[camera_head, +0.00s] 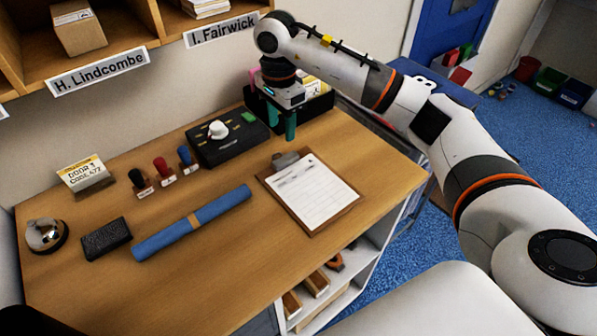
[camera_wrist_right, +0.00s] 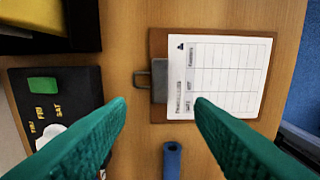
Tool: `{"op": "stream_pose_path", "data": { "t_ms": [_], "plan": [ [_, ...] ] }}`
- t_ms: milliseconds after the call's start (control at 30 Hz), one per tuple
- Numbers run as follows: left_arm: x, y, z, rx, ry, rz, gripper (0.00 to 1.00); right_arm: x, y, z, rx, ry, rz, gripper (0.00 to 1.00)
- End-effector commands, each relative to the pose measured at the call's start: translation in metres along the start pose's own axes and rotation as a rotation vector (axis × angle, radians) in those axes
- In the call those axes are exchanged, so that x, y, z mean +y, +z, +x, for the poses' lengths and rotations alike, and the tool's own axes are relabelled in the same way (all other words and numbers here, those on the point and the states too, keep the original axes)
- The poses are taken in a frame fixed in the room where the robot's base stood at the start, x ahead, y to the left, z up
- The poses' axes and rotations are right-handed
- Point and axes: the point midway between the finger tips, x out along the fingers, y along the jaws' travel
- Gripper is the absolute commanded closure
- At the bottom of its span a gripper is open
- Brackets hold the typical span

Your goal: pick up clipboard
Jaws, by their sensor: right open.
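The clipboard (camera_head: 310,192) lies flat on the wooden desk, near its right front edge. It is a brown board with a white printed sheet and a grey metal clip at its far-left end. In the right wrist view the clipboard (camera_wrist_right: 157,108) lies beyond the fingertips, its clip toward the left. My right gripper (camera_head: 282,122) points down above the back of the desk, behind the clipboard and apart from it. Its green fingers (camera_wrist_right: 161,104) are spread open with nothing between them. My left gripper is not in view.
A black box with a dial (camera_head: 228,142) and a black tray (camera_head: 318,106) stand near the right gripper. A rolled blue tube (camera_head: 193,222) lies left of the clipboard. Stamps (camera_head: 160,166), a door-code card (camera_head: 84,174), a black block (camera_head: 106,239) and a bell (camera_head: 45,235) stand farther left.

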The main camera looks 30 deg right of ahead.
Motion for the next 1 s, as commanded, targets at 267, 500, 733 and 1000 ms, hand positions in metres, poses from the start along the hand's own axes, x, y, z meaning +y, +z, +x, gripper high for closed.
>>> {"op": "stream_pose_path", "data": {
  "t_ms": [267, 500, 733, 1000],
  "plan": [
    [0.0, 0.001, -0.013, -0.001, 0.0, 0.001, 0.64, -0.001, 0.0, 0.042, 0.0, -0.003, 0.0, 0.52],
    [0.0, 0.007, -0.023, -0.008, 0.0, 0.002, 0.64, 0.0, 0.003, 0.062, 0.001, -0.005, 0.001, 0.52],
    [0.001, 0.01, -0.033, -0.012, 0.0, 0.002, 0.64, 0.002, 0.006, 0.094, 0.001, -0.002, 0.001, 0.52],
    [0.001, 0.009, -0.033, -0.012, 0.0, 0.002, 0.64, 0.002, 0.006, 0.1, 0.0, 0.001, 0.0, 0.52]
  ]
}}
